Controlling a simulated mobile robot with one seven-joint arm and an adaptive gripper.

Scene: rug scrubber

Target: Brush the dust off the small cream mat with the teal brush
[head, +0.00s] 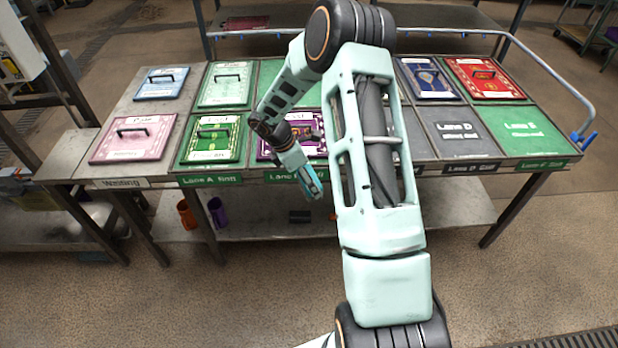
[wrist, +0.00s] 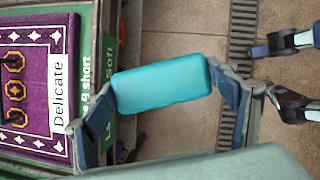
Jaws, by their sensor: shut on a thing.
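The teal brush (wrist: 160,87) is a rounded block between the two fingers of my gripper (wrist: 150,100) in the wrist view. The fingers are shut on it. Its bristles are not visible. In the head view my gripper (head: 312,182) hangs at the table's front edge, near the purple mat. I cannot make out a small cream mat in either view; my arm hides part of the table's middle.
A long table carries panels with handles: pink (head: 133,138), green (head: 212,138), purple (head: 277,138), light blue (head: 161,83), mint (head: 226,84), dark blue (head: 430,78) and red (head: 487,78). The purple one, labelled Delicate, also shows in the wrist view (wrist: 30,128). Lane E (head: 528,131) is bare.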

